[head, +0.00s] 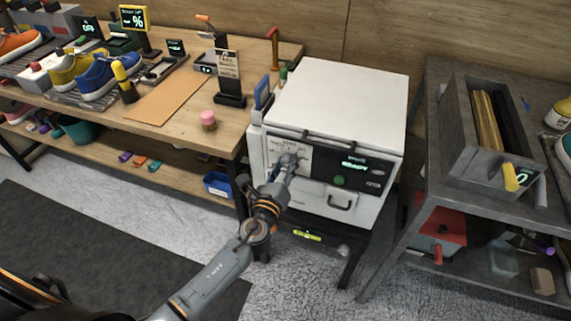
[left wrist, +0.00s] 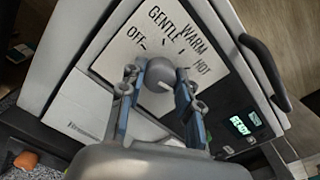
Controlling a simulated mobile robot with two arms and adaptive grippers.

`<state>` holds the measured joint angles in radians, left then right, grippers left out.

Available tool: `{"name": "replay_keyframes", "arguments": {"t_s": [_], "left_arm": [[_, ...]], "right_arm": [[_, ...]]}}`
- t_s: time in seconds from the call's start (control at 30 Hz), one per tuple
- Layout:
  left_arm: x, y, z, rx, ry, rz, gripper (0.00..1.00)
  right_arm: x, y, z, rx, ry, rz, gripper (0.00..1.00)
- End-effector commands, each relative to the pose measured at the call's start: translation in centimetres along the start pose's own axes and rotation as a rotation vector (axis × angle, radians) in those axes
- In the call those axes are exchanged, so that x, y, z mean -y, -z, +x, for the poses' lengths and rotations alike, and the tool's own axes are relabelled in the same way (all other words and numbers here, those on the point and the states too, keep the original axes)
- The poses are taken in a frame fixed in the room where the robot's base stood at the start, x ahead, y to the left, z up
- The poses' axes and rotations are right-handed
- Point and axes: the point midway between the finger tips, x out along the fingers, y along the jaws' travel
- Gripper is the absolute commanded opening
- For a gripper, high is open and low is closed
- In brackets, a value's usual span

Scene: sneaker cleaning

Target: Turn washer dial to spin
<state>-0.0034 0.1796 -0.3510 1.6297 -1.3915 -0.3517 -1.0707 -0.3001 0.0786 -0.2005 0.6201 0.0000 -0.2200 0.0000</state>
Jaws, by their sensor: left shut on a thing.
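The white washer (head: 340,95) stands between the wooden bench and the grey table. Its round grey dial (left wrist: 160,76) sits on a white label plate (left wrist: 140,42) at the left of the front panel. The plate reads OFF, GENTLE, WARM and HOT; I see no SPIN label. My left gripper (head: 287,165) is at the dial, and its fingers (left wrist: 158,85) are shut on opposite sides of the knob. A small pale mark shows on the knob, but which label it points to is unclear. My right gripper is not in view.
The panel has a lit green display (head: 355,166), a green button (head: 339,181) and a handle (head: 341,201) below. The wooden bench (head: 185,105) with shoes stands left. The grey table (head: 437,130) with a bin stands right, close to the washer.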

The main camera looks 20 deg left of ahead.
Motion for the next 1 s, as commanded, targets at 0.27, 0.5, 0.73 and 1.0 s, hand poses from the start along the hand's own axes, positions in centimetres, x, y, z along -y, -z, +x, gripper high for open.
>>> {"name": "replay_keyframes", "arguments": {"t_s": [0.27,0.5,0.73,1.0], "left_arm": [[-0.11,0.27,-0.09,-0.004,-0.001,0.021,0.02],[-0.12,0.28,-0.09,-0.004,-0.001,0.021,0.02],[-0.08,0.16,-0.05,-0.002,-0.001,0.019,0.56],[-0.08,0.15,-0.56,-0.002,0.000,0.019,0.56]], "right_arm": [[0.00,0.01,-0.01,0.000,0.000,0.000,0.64],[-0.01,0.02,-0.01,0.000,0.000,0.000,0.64],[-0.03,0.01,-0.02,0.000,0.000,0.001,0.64],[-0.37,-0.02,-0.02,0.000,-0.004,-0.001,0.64]]}}
